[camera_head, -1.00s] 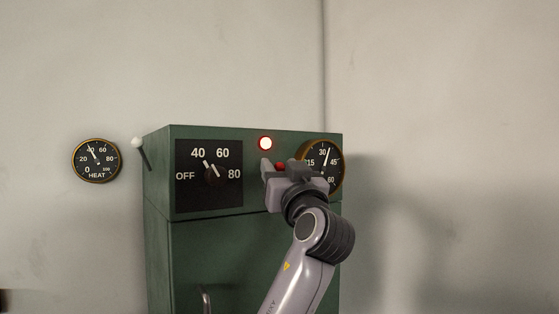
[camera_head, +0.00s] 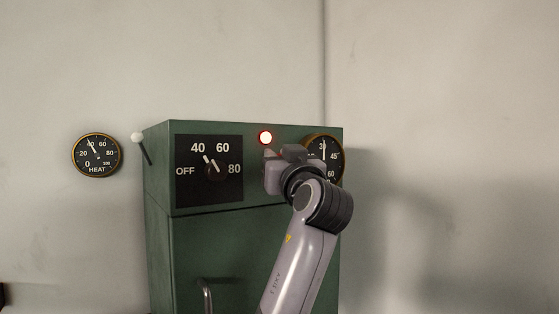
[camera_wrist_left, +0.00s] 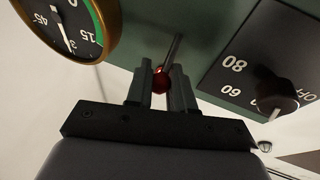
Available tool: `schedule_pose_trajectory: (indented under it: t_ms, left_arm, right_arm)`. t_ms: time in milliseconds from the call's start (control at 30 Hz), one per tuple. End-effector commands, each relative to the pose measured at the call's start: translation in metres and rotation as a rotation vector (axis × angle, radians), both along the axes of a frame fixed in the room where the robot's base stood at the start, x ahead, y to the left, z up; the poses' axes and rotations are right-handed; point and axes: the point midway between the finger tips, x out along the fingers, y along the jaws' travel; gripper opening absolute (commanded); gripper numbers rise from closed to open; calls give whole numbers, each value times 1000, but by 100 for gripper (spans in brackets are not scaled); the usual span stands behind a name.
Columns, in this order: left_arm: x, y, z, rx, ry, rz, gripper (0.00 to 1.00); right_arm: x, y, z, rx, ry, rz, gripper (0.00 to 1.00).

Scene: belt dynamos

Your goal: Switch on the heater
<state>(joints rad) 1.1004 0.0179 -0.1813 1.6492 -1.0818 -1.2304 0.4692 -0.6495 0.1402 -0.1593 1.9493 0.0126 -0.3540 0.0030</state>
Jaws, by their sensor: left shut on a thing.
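The heater is a green cabinet (camera_head: 250,245) against the wall. Its black dial plate (camera_head: 190,192) carries a knob (camera_head: 215,171) whose pointer is near 40. The head view hides this knob. My right gripper is not in view.
A round HEAT gauge (camera_head: 96,155) hangs on the wall at the left, its needle near 40. A white-tipped lever (camera_head: 137,137) sticks out of the cabinet's left side. A curved metal handle (camera_head: 206,292) is on the lower front. The wall at the right is bare.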

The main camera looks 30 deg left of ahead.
Motion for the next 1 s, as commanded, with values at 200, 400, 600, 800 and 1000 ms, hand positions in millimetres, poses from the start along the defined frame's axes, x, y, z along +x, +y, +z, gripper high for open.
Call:
schedule_pose_trajectory:
  t_ms: [200, 400, 600, 800, 1000]
  left_arm:
    - [0, 0, 3, -32, 13, -1, 0]
    - [0, 0, 3, -30, 12, -1, 0]
    - [0, 0, 3, -29, 13, -1, 45]
    - [-1, -2, 1, -30, 13, -1, 45]
    - [-17, -23, -8, -31, 10, -6, 45]
  right_arm:
    - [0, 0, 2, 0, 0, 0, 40]
    - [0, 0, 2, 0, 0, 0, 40]
    - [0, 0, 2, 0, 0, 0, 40]
    - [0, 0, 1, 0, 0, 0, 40]
    - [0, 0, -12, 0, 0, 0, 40]
